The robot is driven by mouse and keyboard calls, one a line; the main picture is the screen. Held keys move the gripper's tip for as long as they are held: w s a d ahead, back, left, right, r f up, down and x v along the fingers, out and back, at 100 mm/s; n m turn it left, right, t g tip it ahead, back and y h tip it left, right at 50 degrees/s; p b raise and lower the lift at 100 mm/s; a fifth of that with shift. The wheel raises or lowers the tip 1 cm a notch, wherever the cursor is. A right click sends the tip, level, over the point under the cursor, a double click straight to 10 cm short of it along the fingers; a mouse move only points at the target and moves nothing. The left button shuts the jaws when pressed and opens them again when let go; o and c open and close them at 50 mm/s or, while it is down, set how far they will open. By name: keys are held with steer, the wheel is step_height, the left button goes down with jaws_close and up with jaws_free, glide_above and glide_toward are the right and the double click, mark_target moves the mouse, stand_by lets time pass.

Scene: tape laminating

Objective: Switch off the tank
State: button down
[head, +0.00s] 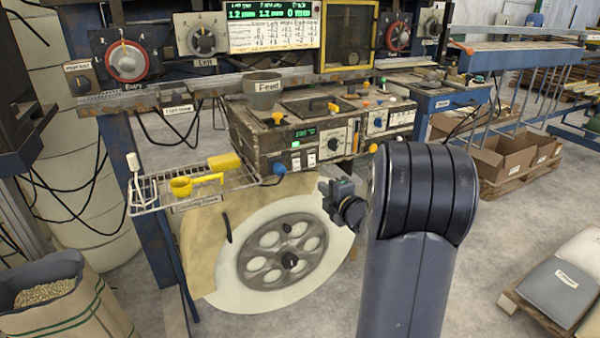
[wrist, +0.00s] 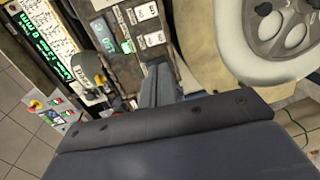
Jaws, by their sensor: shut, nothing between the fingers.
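The tank unit (head: 262,140) is a worn brown box below the overhead panel, with a cup marked Feed (head: 262,92) on top. Its front has a small green display (head: 305,132), a green-lit element (head: 295,145) and white rocker switches (head: 304,159). In the wrist view the rocker switches (wrist: 148,25) and green display (wrist: 102,30) lie beyond my gripper (wrist: 160,72). My gripper is shut and empty, in front of the unit and apart from the switches in the head view (head: 342,188). The switch labels are too small to read, and my arm partly hides the gripper.
A large spoked wheel (head: 285,255) is below the unit. A second control box (head: 390,118) adjoins at right. Cardboard boxes (head: 505,155) and sacks (head: 565,280) are farther right.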

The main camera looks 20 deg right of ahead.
mark_target(297, 166)
steer(key=w, duration=0.4)
steer(key=w+f+p, duration=0.1)
steer(key=w, duration=0.4)
steer(key=w+f, duration=0.1)
steer(key=w, duration=0.4)
steer(key=shift+a+p, duration=0.25)
steer(key=shift+p, duration=0.15)
steer(key=b, duration=0.3)
steer(key=shift+w+f+t, duration=0.1)
steer(key=shift+f+t, duration=0.2)
steer(key=shift+f, duration=0.1)
steer(key=shift+b, duration=0.65)
steer(key=t+b, duration=0.1)
steer(key=b, duration=0.4)
steer(key=shift+w, duration=0.15)
steer(key=shift+r+p, duration=0.4)
steer(key=shift+a, duration=0.1)
